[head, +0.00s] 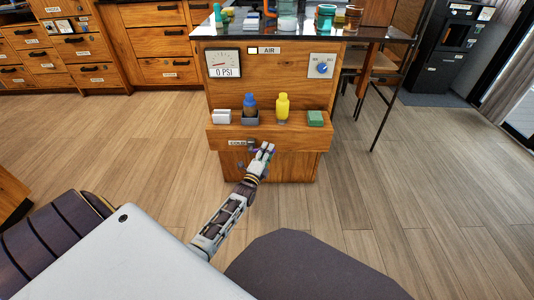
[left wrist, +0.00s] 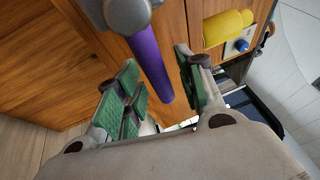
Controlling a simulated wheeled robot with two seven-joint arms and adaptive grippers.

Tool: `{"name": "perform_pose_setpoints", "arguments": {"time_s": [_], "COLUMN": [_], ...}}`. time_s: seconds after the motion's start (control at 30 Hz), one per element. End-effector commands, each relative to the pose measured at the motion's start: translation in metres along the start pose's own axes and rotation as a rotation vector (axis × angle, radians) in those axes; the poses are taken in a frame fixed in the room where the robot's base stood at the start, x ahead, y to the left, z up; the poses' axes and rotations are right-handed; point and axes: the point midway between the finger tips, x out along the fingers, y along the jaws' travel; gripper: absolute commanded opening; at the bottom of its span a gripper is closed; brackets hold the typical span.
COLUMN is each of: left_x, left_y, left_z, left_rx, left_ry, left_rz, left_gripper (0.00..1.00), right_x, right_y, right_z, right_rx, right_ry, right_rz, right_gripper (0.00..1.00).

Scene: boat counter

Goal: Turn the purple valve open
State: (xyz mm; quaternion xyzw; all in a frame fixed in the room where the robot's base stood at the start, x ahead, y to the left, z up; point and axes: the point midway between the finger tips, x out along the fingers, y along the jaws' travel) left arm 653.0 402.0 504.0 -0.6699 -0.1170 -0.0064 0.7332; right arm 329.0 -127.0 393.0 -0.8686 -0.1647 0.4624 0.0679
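The purple valve (left wrist: 150,62) shows in the left wrist view as a long purple bar with a rounded end, beside a grey metal fitting (left wrist: 100,12) on the wooden front. My left gripper (left wrist: 165,88) is open, with green-padded fingers on both sides of the bar. Gaps show between the bar and the pads, so it is not gripped. In the head view my left gripper (head: 265,150) is at the low wooden ledge, just right of a small label (head: 238,142), and mostly hides the valve. My right gripper is in neither view.
Above are a gauge (head: 223,64) marked 0 PSI and a blue knob (head: 322,68). The floor (head: 400,200) at right is clear.

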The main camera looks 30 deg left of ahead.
Motion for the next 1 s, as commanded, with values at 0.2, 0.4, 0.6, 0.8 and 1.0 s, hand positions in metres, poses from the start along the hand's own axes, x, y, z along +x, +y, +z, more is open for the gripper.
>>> {"name": "perform_pose_setpoints", "arguments": {"time_s": [0.2,0.4,0.6,0.8,1.0], "left_x": [0.0033,0.0032,0.0031,0.0030,0.0030], "left_y": [-0.0001,-0.0003,-0.0003,-0.0001,-0.0002], "left_z": [0.0000,0.0001,0.0001,0.0002,0.0002], "left_rx": [0.000,0.000,0.000,0.000,-0.001], "left_ry": [0.000,0.000,0.000,0.000,0.000], "left_rz": [0.001,0.000,0.000,0.001,0.000], "left_gripper": [0.38,0.36,0.10,0.00,0.00], "right_x": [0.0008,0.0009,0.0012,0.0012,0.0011], "right_y": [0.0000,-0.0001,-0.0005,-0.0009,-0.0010], "right_z": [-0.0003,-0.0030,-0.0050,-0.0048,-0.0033], "right_rx": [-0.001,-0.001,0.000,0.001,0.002], "right_ry": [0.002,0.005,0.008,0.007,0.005], "right_rz": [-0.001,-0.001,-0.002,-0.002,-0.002], "right_gripper": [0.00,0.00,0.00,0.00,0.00]}}
